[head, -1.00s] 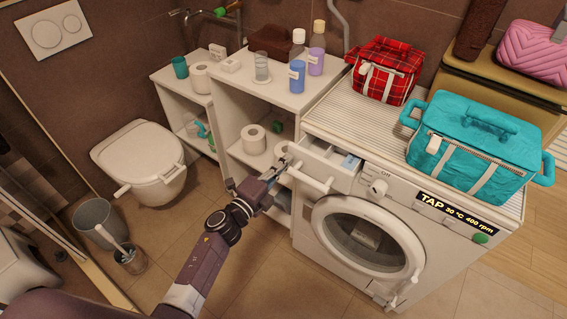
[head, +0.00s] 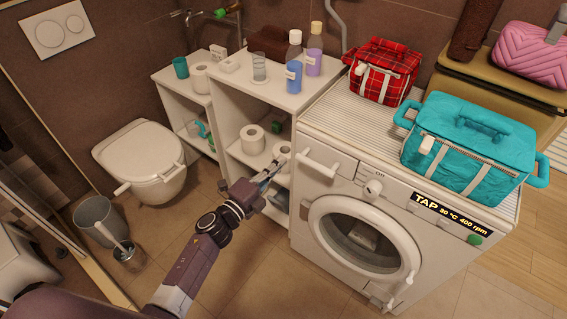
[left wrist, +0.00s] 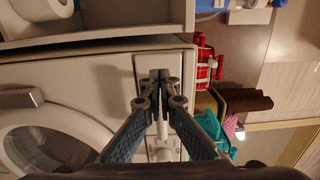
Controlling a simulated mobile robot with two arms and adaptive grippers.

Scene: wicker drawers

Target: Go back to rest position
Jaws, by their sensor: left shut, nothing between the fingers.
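My left gripper (head: 277,172) is in front of the shelf and just left of the washing machine (head: 304,235). It is shut and empty. In the left wrist view its fingertips (left wrist: 158,76) meet in front of the machine's pale front. The detergent drawer (head: 325,160) at the machine's top left is closed, with its white handle facing out. The gripper is apart from that handle in the head view. My right gripper is in neither view.
The white shelf (head: 260,104) holds bottles, a glass and toilet rolls. A red plaid bag (head: 381,75) and a turquoise bag (head: 470,145) stand on the machine. A toilet (head: 145,160) and a bin (head: 98,220) are at left. Floor (head: 260,280) in front is clear.

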